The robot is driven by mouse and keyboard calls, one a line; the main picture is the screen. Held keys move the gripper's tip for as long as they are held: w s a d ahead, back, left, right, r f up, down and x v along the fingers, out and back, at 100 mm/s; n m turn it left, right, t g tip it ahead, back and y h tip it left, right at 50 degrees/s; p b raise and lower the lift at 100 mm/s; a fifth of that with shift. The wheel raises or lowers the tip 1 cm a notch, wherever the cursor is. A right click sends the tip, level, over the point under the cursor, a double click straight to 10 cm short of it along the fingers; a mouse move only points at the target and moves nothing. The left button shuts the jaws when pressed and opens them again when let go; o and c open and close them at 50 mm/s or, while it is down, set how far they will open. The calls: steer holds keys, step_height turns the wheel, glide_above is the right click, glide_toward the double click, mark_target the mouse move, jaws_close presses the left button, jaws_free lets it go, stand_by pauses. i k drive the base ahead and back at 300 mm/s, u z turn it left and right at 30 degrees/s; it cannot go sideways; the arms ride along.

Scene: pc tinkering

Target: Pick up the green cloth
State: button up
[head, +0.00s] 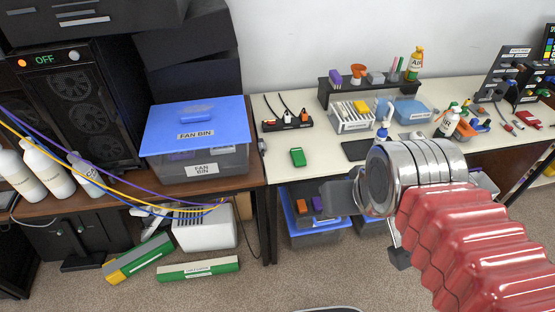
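A small green block-like item (297,157) lies on the pale worktop left of the dark mat. It is the only small green piece lying alone there, and I cannot tell whether it is a cloth. My gripper (366,228) is at the front of the worktop, right of and nearer than the green item. Its two dark fingers are spread apart with nothing between them. My red ribbed arm hides part of the worktop's right side and the space below it.
A blue-lidded fan bin (195,135) stands on the brown desk at left, with loose cables near it. A power strip (287,122), a white rack (352,117) and bottles stand on the worktop. Green-and-white boxes (198,268) lie on the carpet.

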mark_target(299, 160)
steer(key=u, duration=0.7)
steer(key=i, duration=1)
steer(key=u, duration=0.05)
